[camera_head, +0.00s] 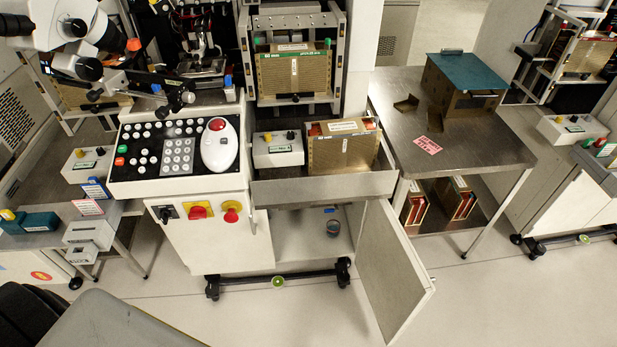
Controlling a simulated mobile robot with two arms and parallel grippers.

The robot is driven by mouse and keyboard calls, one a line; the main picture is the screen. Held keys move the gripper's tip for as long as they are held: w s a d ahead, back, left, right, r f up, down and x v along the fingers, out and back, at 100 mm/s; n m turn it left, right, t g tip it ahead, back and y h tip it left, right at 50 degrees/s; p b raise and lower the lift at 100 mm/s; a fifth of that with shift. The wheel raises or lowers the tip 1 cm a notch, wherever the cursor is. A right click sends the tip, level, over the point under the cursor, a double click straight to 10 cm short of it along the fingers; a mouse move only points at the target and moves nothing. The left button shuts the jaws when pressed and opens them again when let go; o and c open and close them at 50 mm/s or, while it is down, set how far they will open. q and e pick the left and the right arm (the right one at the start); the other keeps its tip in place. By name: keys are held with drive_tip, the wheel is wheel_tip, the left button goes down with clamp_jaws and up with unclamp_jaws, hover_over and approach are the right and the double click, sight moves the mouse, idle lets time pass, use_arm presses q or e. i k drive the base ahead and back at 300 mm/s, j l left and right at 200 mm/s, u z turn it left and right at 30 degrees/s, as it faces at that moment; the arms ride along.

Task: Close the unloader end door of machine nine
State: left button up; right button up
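A pale cabinet door (390,272) stands wide open below the machine's right-hand end. It is hinged near the right side of the cabinet opening and swings out toward the front right. The open cabinet (305,238) shows a bare light interior with a small dark cup-like thing (333,228) inside. The machine (215,215) is a white console with a black button panel above. I cannot read a machine number. Neither of my grippers shows in this view.
A steel side table (460,145) with a teal-topped box (466,75) stands right of the door. A tray (375,185) holding a brown magazine (342,152) juts out above the cabinet. Pale floor (510,300) is clear right of the door.

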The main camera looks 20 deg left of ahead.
sight(396, 284)
drive_tip(key=k+j+u, duration=0.15)
drive_tip(key=k, duration=0.25)
drive_tip(key=k+u, duration=0.15)
drive_tip(key=k, duration=0.2)
drive_tip(key=k+j+u, duration=0.15)
drive_tip(key=k, duration=0.25)
drive_tip(key=j, duration=0.1)
